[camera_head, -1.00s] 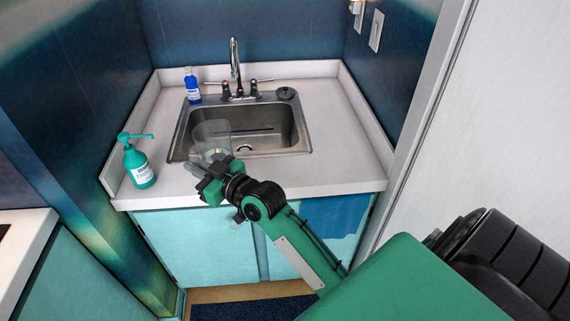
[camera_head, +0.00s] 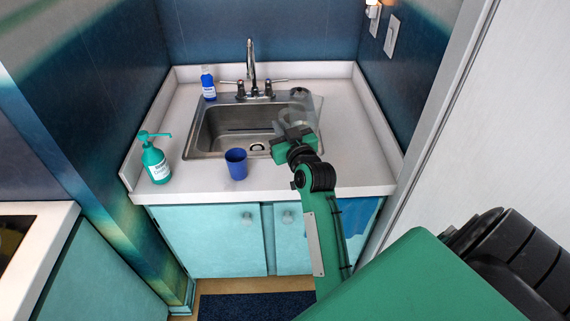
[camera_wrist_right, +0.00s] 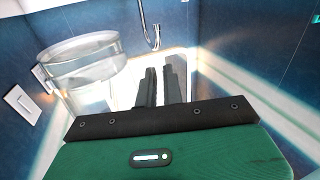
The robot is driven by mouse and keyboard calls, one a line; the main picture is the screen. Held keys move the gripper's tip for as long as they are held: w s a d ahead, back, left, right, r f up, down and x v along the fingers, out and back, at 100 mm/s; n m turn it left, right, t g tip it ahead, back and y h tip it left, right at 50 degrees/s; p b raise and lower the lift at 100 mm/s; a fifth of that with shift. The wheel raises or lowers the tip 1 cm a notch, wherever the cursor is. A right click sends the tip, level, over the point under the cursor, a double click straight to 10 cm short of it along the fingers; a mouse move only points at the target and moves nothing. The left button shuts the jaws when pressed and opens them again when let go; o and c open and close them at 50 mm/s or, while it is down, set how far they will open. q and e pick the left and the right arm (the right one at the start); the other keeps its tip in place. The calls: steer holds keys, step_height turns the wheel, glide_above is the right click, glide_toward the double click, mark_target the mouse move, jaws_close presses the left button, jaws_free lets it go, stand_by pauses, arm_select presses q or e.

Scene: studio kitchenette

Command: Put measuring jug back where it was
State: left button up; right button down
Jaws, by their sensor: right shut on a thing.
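The clear measuring jug (camera_head: 301,108) is at my right gripper (camera_head: 294,133), over the right side of the sink. In the right wrist view the jug (camera_wrist_right: 88,72) is a see-through vessel to the left of the fingers. My right gripper (camera_wrist_right: 162,84) is shut on the jug; the exact contact is hard to make out. The jug looks raised above the counter, but its base is partly hidden by the gripper. My left gripper is not in view.
The steel sink (camera_head: 205,135) with its faucet (camera_head: 251,70) is set in the white counter (camera_head: 200,180). A blue cup (camera_head: 236,165) stands at its front edge. A green soap dispenser (camera_head: 156,163) and blue bottle (camera_head: 208,85) stand left. The counter right of the sink looks clear.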

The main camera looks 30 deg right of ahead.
step_height(320, 180, down, 12)
steer(key=shift+f+b, duration=0.25)
steer(key=shift+b, duration=0.15)
steer(key=shift+f, duration=0.4)
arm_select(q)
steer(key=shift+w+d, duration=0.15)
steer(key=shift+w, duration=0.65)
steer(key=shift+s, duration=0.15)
arm_select(e)
steer(key=shift+f, duration=0.15)
steer(key=c, duration=1.5)
jaws_free()
steer(key=shift+c, duration=0.2)
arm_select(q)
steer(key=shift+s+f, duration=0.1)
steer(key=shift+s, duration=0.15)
